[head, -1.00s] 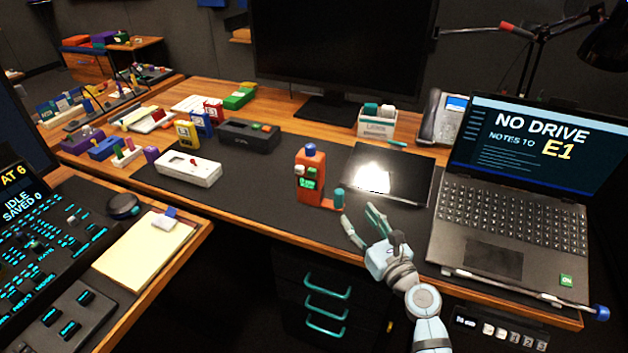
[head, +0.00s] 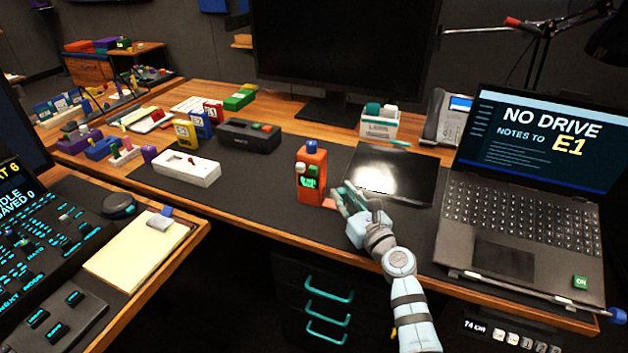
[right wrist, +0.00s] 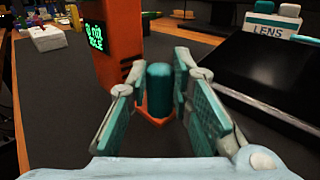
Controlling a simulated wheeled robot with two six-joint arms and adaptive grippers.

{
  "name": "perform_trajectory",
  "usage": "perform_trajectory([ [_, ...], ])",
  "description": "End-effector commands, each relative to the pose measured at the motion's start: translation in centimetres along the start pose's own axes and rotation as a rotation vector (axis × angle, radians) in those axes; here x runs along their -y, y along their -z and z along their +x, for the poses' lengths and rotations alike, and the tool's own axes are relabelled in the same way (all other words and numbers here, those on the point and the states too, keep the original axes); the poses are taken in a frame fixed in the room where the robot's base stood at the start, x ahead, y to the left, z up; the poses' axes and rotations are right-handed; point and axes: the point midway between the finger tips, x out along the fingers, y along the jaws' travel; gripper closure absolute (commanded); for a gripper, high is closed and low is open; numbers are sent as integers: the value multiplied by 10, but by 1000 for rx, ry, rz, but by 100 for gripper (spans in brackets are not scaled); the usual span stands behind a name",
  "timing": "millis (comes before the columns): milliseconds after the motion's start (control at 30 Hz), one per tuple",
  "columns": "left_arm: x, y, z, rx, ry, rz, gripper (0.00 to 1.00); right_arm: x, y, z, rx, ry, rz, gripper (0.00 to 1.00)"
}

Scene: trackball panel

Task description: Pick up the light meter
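The light meter appears to be the orange upright device (head: 312,172) with a blue knob on top and a green lit display. It stands on the dark desk mat, and its orange side also shows in the right wrist view (right wrist: 112,40). A teal cylinder (right wrist: 160,90) stands upright on an orange foot at its right side. My right gripper (head: 346,193) is at that side, low over the mat. In the right wrist view its open fingers (right wrist: 160,85) stand on either side of the cylinder, with small gaps showing. My left gripper is not in view.
A dark flat panel (head: 405,165) with a bright reflection lies right of the light meter. The laptop (head: 520,220) is farther right. A white box (head: 187,170) with a red lever and a black box (head: 248,134) are to the left. Bare mat lies front-left of the meter.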

Motion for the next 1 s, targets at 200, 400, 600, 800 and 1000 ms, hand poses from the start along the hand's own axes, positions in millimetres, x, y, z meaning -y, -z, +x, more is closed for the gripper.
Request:
perform_trajectory([
  [200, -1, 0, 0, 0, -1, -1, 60, 0, 0, 0, 0, 0, 0, 100],
  [400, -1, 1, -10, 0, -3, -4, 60, 0, -12, 0, 1, 0, -1, 100],
  [600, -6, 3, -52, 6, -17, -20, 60, 0, -62, 0, 2, 1, -1, 100],
  [800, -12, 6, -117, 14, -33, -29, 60, 0, -144, 0, 3, 0, -1, 100],
  [1000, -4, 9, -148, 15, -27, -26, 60, 0, -192, 0, 3, 0, 0, 100],
])
